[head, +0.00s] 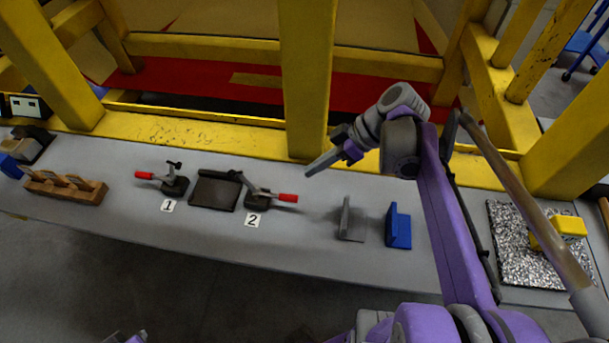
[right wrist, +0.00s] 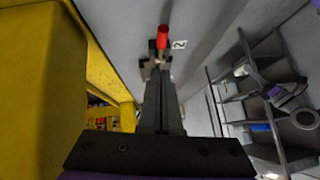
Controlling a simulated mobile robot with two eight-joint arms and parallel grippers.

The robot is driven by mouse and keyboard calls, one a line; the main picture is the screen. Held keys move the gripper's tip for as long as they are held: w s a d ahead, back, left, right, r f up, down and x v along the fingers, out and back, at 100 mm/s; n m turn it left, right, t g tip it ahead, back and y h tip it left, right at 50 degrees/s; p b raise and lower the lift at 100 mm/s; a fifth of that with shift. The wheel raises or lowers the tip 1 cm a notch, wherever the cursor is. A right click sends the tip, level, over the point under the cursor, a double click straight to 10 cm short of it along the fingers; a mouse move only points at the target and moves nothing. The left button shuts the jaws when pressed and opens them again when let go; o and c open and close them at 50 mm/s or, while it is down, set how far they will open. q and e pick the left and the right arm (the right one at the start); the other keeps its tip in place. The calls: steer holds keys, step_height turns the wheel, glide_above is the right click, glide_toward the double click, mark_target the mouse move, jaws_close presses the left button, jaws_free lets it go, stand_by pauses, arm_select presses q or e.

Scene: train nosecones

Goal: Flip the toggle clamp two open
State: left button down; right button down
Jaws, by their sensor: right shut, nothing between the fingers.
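Toggle clamp two (head: 258,198) stands on the grey bench beside the label "2" (head: 254,220). Its red handle (head: 288,197) points right and lies low, nearly level. In the right wrist view the red handle (right wrist: 163,36) shows beyond the fingertips, and the clamp is partly hidden behind the fingers. My right gripper (head: 309,172) is shut and empty, above and behind the handle, and looks apart from it. It also shows in the right wrist view (right wrist: 161,72). A small grey and purple part of my left arm shows at the bottom edge; its fingers cannot be made out.
Toggle clamp one (head: 174,183) and a dark plate (head: 214,192) stand left of clamp two. A grey bracket (head: 348,222) and a blue bracket (head: 398,228) stand to its right. A yellow post (head: 308,80) rises behind the bench, close to my right gripper.

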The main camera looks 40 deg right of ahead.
steer(key=v, duration=0.5)
steer(key=shift+d+f, duration=0.1)
stand_by(0.5)
